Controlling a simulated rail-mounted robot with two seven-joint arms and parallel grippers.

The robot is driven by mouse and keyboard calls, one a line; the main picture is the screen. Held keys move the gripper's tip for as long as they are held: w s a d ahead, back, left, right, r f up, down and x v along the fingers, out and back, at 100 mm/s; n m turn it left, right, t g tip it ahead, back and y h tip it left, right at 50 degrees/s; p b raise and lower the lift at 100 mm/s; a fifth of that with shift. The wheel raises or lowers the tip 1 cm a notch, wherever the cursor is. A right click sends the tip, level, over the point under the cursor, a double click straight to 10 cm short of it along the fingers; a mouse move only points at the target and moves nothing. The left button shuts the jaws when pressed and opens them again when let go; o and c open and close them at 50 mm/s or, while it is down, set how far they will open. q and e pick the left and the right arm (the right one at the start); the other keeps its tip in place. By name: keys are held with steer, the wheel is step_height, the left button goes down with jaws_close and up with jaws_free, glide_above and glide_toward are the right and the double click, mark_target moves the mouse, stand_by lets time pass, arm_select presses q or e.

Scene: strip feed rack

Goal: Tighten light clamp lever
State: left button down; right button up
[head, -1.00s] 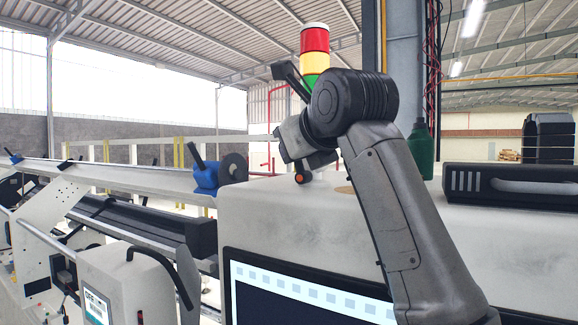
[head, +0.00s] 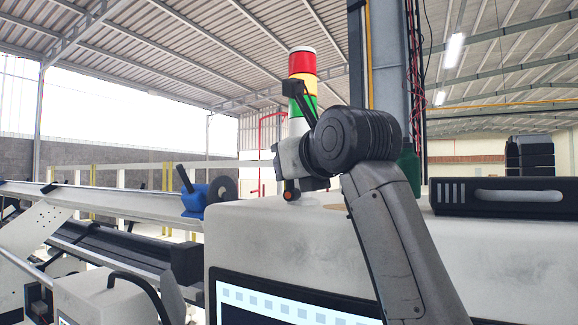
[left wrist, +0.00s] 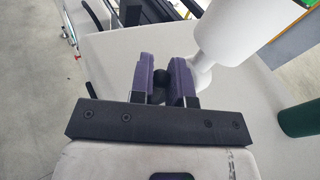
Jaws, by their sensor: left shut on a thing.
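The signal light (head: 302,62), red over yellow over green, stands on the white machine top in the head view. Its white pole (left wrist: 220,35) shows in the left wrist view. My left gripper (left wrist: 160,80) is beside the pole, its purple fingers shut on a dark round knob (left wrist: 159,76), seemingly the clamp lever's end. The rest of the lever is hidden. In the head view my left gripper (head: 287,168) is at the light's base, with its fingers mostly hidden. A dark piece with an orange end (head: 291,195) shows just below it; I cannot tell whether it belongs to the lever.
The white machine housing (head: 270,238) lies under my arm, with a screen (head: 290,305) on its front. A green cylinder (left wrist: 298,120) stands to the right, and a black handled box (head: 495,197) lies farther right. A feed rail with a blue clamp (head: 194,200) runs left.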

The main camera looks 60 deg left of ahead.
arm_select(q)
steer(key=c, duration=1.1)
jaws_free()
steer(key=shift+d, duration=0.1)
steer(key=s+d+r+b, duration=0.1)
steer(key=d+r+b, duration=0.1)
steer(key=d, duration=1.1)
steer(key=shift+d, duration=0.25)
